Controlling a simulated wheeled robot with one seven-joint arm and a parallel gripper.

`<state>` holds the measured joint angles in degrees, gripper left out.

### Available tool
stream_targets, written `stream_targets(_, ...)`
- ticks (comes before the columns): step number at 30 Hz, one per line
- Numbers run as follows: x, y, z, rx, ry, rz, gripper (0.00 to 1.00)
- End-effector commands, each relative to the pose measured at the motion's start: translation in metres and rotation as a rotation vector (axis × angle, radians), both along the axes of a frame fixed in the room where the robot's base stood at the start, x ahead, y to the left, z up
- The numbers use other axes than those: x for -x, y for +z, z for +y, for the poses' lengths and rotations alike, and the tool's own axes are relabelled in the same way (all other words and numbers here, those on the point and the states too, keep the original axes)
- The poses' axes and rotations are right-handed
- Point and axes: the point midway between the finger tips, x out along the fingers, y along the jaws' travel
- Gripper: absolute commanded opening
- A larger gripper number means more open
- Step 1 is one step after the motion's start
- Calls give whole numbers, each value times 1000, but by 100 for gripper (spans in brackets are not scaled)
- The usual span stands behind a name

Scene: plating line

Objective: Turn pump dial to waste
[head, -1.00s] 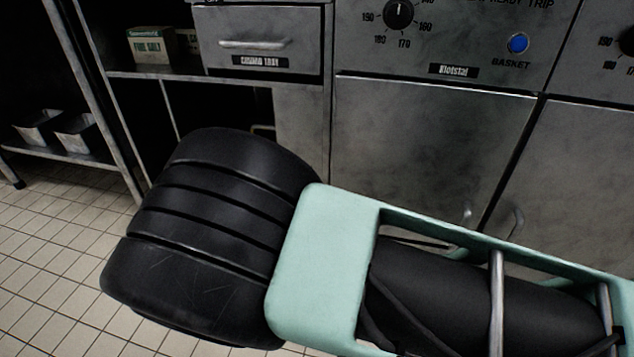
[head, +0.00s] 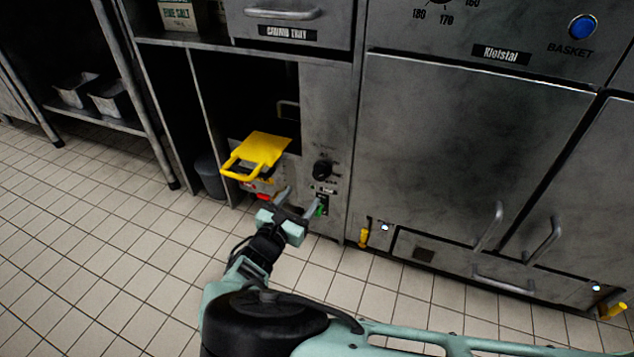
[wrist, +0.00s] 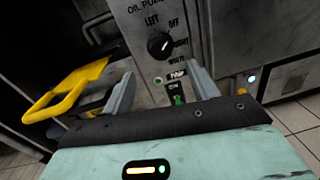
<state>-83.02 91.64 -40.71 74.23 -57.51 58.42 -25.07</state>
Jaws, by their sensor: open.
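The pump dial (head: 322,171) is a round black knob on a grey metal panel low in the cabinet front. In the wrist view the dial (wrist: 160,45) has LEFT and OFF printed above it, with further labels to its right and lower right. A white mark shows on the knob; which label it points to I cannot tell for sure. My gripper (head: 301,199) is open and empty, in front of the panel and just below the dial in the head view. In the wrist view the fingers (wrist: 160,78) stand apart on either side below the dial, not touching it.
A yellow handled part (head: 262,148) juts out left of the panel. A green-lit switch (wrist: 178,99) sits below the dial. A closed fryer door (head: 465,140) is to the right, with handles below. Tiled floor at left is clear.

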Motion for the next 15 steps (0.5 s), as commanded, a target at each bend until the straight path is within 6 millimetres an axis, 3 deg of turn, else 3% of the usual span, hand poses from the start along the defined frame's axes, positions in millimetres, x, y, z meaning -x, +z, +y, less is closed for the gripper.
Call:
stream_targets(9, -59, -3, -28, -1, -4, -1, 59)
stream_targets(15, -80, -2, -37, -1, -2, 0, 59)
